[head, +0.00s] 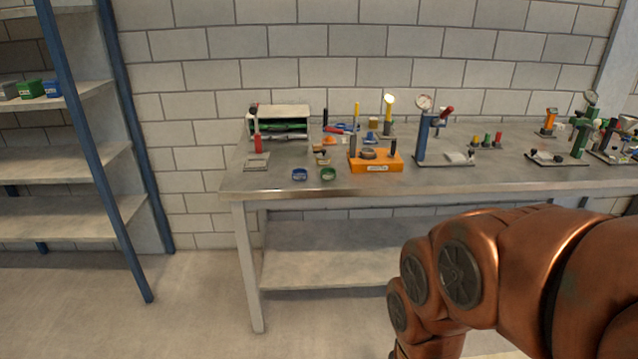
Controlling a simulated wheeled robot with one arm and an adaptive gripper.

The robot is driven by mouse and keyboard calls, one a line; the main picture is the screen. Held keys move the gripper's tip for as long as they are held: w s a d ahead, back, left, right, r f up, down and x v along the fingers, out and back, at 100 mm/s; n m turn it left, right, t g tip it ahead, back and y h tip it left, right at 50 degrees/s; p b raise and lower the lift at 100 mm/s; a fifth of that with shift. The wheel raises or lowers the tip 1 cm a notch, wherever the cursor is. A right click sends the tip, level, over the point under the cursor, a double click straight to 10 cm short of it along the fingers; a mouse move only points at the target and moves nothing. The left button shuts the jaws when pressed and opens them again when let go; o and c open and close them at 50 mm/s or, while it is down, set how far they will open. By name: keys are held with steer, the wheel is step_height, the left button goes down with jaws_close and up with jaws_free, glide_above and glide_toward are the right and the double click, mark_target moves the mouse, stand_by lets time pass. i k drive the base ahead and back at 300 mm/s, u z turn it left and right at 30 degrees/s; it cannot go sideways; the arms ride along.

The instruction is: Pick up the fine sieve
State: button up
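I cannot make out for sure which thing is the fine sieve. Two small round ring-like items lie near the front edge of the metal workbench (330,186), a blue ring (299,174) and a green ring (328,174). They are too small to tell whether either has a mesh. My copper-coloured arm fills the lower right and hides part of the floor and the bench's underside. My gripper is out of view.
A blue-framed shelf (60,158) is at left. Floor is clear between them.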

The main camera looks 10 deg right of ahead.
mark_target(298, 173)
steer(key=z, duration=0.45)
steer(key=i, duration=1.45)
steer(key=u, duration=0.65)
